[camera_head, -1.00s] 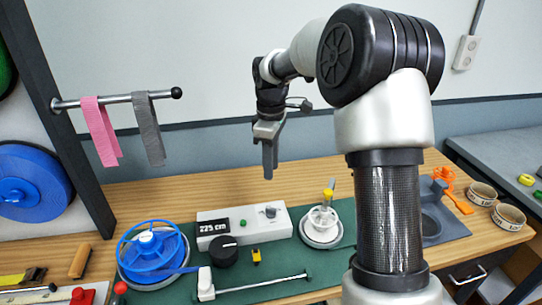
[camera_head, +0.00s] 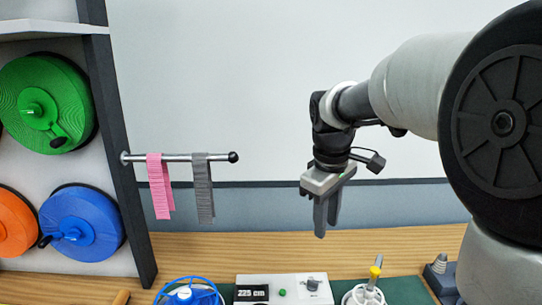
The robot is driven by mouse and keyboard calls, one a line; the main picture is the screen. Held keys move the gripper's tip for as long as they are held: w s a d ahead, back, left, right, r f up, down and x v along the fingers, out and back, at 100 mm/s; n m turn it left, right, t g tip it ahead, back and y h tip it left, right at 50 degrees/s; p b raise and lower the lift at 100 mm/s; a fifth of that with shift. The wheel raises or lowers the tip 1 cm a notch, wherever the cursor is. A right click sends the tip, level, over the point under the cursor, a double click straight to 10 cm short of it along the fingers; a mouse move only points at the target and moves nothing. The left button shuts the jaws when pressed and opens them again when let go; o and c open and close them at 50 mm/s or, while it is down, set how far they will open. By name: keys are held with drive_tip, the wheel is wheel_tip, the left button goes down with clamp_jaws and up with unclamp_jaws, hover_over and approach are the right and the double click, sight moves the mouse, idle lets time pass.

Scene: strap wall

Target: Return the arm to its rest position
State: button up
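My gripper (camera_head: 326,220) hangs from my arm in front of the back wall, pointing down above the wooden bench. Its fingers show close together, partly one behind the other, so I cannot tell whether they are open or shut. I see nothing hanging from the fingers. My arm comes in from the right side of the view, bent well above the bench.
A pink strap (camera_head: 160,187) and a grey strap (camera_head: 203,190) hang on a metal rod (camera_head: 185,157) left of my gripper. Green (camera_head: 45,103), blue (camera_head: 81,223) and orange (camera_head: 14,228) reels sit in the left rack. A box reading 225 cm (camera_head: 284,291) stands below.

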drive_tip(key=s+r+m+t+p, duration=0.2)
drive_tip(key=s+m, duration=0.6)
drive_tip(key=s, duration=1.2)
drive_tip(key=shift+s+d+r+m+t+y, duration=0.2)
drive_tip(key=shift+s+r+m+t+y, duration=0.25)
drive_tip(key=shift+t, duration=0.55)
drive_tip(key=shift+w+r, duration=0.1)
drive_tip(key=shift+w, duration=0.05)
